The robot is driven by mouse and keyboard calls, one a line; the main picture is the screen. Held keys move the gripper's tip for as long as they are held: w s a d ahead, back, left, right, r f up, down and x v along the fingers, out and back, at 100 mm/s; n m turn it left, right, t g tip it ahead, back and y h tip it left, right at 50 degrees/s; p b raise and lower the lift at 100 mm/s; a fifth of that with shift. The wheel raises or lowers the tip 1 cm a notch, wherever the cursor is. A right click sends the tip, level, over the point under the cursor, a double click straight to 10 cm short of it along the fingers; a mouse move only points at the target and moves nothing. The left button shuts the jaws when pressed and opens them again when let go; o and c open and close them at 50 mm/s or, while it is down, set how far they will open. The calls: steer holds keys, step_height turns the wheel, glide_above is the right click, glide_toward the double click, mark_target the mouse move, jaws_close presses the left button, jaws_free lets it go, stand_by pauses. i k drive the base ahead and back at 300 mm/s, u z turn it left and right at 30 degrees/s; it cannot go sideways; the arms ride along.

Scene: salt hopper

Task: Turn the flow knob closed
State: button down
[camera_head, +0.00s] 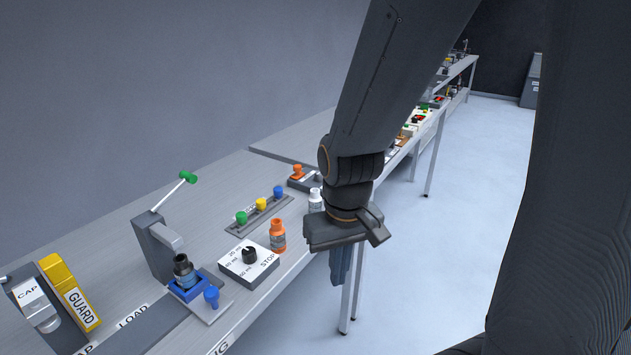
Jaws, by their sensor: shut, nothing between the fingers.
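A black knob (250,254) sits on top of a white box (236,267) on the bench, in the lower middle of the head view. The box carries marks in ml on its left side and the word STOP on its right side. No knob in view is labelled as a flow knob. I cannot tell for sure which mark the knob points to. My gripper (340,275) hangs pointing down beyond the bench's front edge, to the right of the box and well apart from the knob. It is shut and empty.
An orange bottle (278,237) stands just right of the box, and a white bottle (315,201) stands near my gripper. A grey stand (155,247) with a green-tipped lever holds a dark bottle (184,270) to the left. A yellow guard (70,293) stands farther left.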

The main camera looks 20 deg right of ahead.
mark_target(318, 177)
steer(key=z, duration=0.05)
steer(key=k, duration=0.45)
steer(key=z, duration=0.6)
steer(key=i, duration=1.45)
steer(key=u, duration=0.2)
